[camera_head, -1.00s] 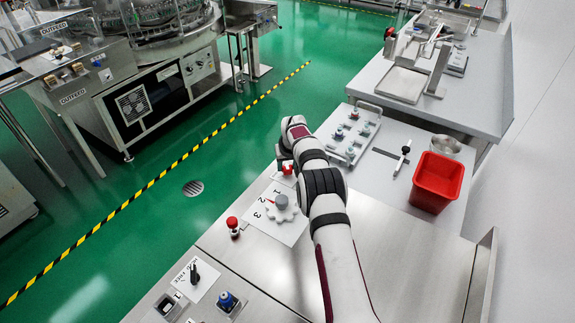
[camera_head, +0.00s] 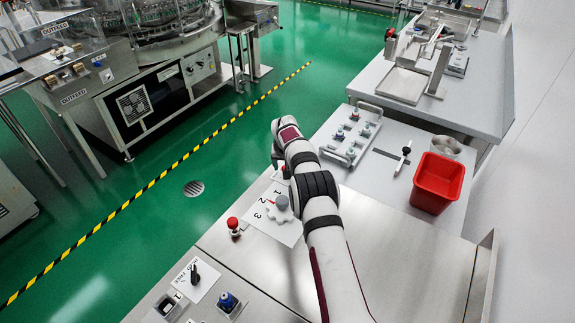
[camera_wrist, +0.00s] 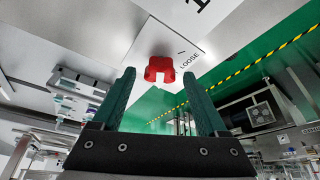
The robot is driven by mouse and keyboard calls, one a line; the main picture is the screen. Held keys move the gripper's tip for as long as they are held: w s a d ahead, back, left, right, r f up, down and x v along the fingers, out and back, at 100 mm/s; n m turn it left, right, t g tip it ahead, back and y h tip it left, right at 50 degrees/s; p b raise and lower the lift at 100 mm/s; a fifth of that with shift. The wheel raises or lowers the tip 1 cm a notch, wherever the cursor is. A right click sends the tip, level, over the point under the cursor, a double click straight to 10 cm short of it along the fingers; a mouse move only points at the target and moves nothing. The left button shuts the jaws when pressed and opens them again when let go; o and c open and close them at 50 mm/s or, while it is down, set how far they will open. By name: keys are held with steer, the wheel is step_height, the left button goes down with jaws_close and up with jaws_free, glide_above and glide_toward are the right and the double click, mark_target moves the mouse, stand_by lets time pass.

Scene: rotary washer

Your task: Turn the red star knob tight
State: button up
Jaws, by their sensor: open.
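The red star knob (camera_wrist: 160,68) sits on a white plate marked LOOSE in the wrist view. In the head view only a small red part of it (camera_head: 286,173) shows beside my arm; the rest is hidden. In the wrist picture the knob lies between the fingertips, and I see no contact. In the head view my gripper (camera_head: 276,157) is a dark shape at the arm's far end, mostly hidden.
A grey-white dial (camera_head: 280,209) on a plate numbered 1 to 3 is close to my arm. A red mushroom button (camera_head: 233,224) stands left of it. A tray of small knobs (camera_head: 351,138) and a red bin (camera_head: 437,184) lie to the right. The steel top (camera_head: 395,260) is bare.

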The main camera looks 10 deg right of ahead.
steer(key=v, duration=1.6)
steer(key=shift+w, duration=0.1)
steer(key=s+a+r+g, duration=0.1)
steer(key=s+r, duration=0.2)
steer(key=s, duration=0.4)
steer(key=s+a+r+m+g+y, duration=0.1)
steer(key=s+r, duration=0.2)
steer(key=s, duration=0.5)
steer(key=s+a+r, duration=0.1)
steer(key=s+r, duration=0.2)
steer(key=s, duration=0.4)
steer(key=s+a+f+g+y, duration=0.1)
steer(key=s+a+f, duration=0.1)
steer(key=s, duration=1)
steer(key=s+a+f+m+g+y, duration=0.1)
steer(key=s+a, duration=0.1)
steer(key=s, duration=1)
steer(key=shift+s+f+g, duration=0.15)
steer(key=shift+f+g, duration=0.15)
steer(key=shift+f, duration=0.1)
